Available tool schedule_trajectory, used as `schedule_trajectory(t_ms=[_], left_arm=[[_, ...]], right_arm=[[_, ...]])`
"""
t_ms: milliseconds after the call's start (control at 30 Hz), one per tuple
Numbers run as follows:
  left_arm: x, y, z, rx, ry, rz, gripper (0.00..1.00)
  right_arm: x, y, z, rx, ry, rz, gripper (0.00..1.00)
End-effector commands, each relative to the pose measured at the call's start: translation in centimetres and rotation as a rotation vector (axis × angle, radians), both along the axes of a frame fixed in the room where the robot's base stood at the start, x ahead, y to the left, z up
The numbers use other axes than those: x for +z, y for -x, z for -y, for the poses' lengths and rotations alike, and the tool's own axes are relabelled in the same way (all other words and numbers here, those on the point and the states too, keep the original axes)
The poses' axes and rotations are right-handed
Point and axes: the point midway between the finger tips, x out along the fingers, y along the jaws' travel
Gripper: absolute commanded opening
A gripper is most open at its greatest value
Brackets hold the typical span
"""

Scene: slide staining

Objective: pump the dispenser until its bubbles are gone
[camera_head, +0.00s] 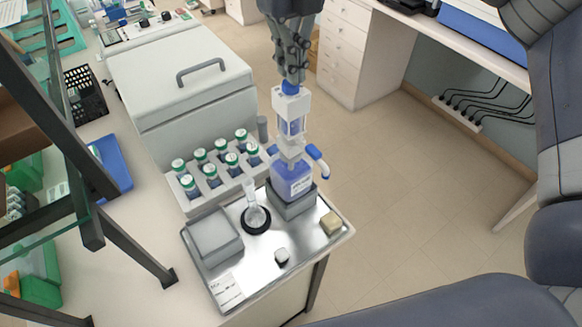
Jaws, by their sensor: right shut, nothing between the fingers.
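The dispenser (293,181) is a bottle of blue-violet liquid with a white label, a clear pump cylinder (291,126) and a blue side spout. It stands upright in a grey holder on the metal tray (262,292). My right gripper (292,80) is shut, fingers pointing down, directly above the blue knob at the dispenser's top; it looks close to or touching the knob. The cylinder shows blue liquid, but bubbles are too small to tell. My left gripper is not in view.
A flask (255,214) in a black ring, a grey box (213,237), a small white-capped item (282,256) and a yellowish block (331,223) share the tray. A rack of green-capped bottles (221,157) and a large lidded box (180,75) stand behind. Open floor lies right.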

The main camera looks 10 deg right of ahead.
Motion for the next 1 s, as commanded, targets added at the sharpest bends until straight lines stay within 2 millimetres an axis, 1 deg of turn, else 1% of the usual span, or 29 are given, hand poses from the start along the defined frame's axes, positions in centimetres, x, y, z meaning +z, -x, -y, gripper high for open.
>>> schedule_trajectory(t_ms=[33,1000], left_arm=[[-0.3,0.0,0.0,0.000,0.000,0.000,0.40],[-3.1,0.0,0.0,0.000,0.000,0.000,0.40]], right_arm=[[-0.4,0.0,0.0,0.000,0.000,0.000,0.00],[-3.9,0.0,0.0,0.001,0.001,-0.003,0.00]])
